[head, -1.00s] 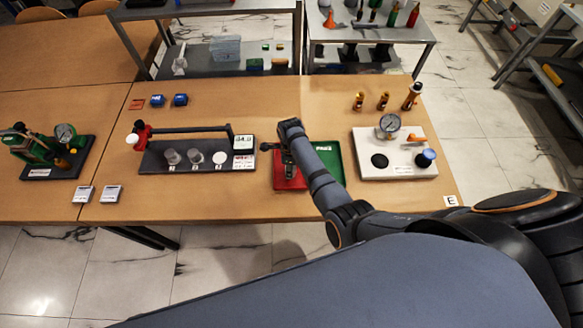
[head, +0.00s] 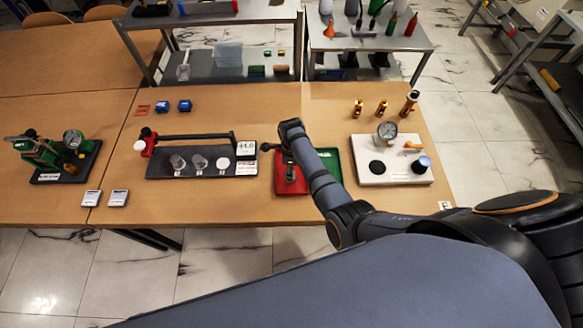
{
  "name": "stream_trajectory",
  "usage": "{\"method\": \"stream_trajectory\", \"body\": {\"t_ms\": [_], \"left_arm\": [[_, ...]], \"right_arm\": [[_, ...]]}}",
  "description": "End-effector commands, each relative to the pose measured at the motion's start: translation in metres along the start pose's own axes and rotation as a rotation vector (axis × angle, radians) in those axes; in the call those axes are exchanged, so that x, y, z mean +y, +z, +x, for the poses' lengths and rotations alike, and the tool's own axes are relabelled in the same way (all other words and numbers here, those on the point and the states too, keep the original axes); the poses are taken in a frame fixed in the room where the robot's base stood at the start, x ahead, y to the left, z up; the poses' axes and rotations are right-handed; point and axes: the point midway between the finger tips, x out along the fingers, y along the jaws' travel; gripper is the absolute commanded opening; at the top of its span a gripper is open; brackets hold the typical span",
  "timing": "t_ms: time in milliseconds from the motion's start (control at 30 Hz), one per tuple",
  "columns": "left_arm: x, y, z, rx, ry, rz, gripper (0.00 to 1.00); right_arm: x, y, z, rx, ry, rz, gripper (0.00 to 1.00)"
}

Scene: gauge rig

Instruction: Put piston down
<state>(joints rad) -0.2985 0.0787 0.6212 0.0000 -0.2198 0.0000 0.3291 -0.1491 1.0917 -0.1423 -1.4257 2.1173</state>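My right gripper (head: 285,154) hangs over the red half (head: 283,187) of a red-and-green tray, at the end of my arm coming in from the right. A small dark grey upright piece (head: 290,176), perhaps the piston, shows just below the gripper in the red half. My wrist hides its top, so I cannot tell whether the fingers touch it or how far they are apart. The green half (head: 331,159) shows partly behind my forearm. My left gripper is not in view.
Left of the tray is a dark rig (head: 221,172) with a display and several round pieces. Right of it is a white gauge base (head: 388,176) with brass cylinders (head: 382,107) behind. A green pump rig (head: 52,156) stands far left.

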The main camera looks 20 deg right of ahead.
Motion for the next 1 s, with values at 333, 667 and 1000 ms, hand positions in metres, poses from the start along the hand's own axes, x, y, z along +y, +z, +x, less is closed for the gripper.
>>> {"method": "stream_trajectory", "body": {"t_ms": [333, 667, 1000], "left_arm": [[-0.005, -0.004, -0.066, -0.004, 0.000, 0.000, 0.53], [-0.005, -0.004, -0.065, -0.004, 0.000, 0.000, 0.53], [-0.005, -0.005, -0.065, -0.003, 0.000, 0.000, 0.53]], "right_arm": [[-0.001, 0.000, -0.075, -0.001, -0.001, 0.000, 0.61], [0.000, 0.000, -0.079, 0.000, 0.000, 0.000, 0.61], [0.000, 0.000, -0.079, 0.000, 0.000, 0.000, 0.61]]}}
